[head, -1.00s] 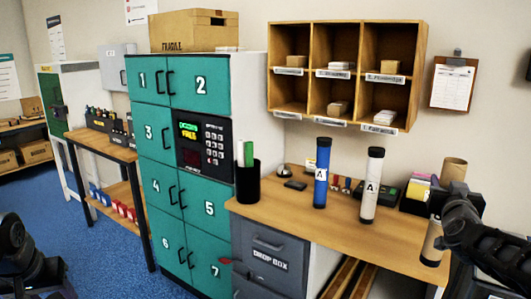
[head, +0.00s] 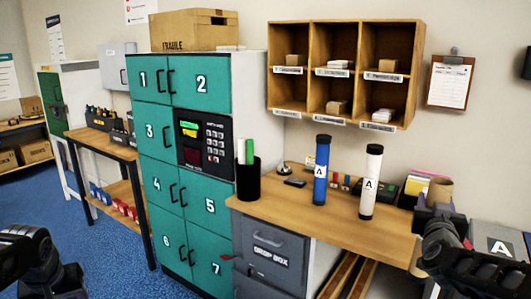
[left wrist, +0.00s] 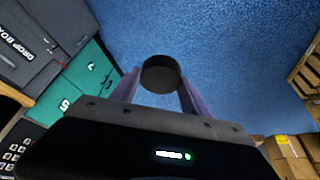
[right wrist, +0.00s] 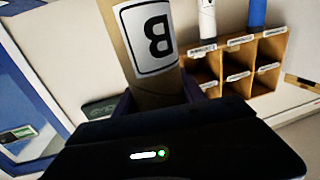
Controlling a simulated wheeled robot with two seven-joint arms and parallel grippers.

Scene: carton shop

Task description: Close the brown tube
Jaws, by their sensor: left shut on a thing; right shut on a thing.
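The brown tube (head: 439,191) is upright at the right of the head view, partly hidden behind my right gripper (head: 432,222). Its top end looks uncapped. In the right wrist view the brown tube (right wrist: 112,45) bears a white label with a black B, and my right gripper (right wrist: 160,95) is shut around it. My left gripper (left wrist: 160,90) is shut on a round black cap (left wrist: 160,74), held over the blue floor, well apart from the tube. In the head view only part of my left arm shows at the lower left; the cap is not visible there.
A blue tube (head: 321,170) and a white tube (head: 371,182), both capped and labelled A, stand on the wooden counter (head: 340,228). A black pen cup (head: 249,182) stands at its left end. Teal lockers (head: 185,190) are left of the counter. Open floor (head: 110,255) lies at the left.

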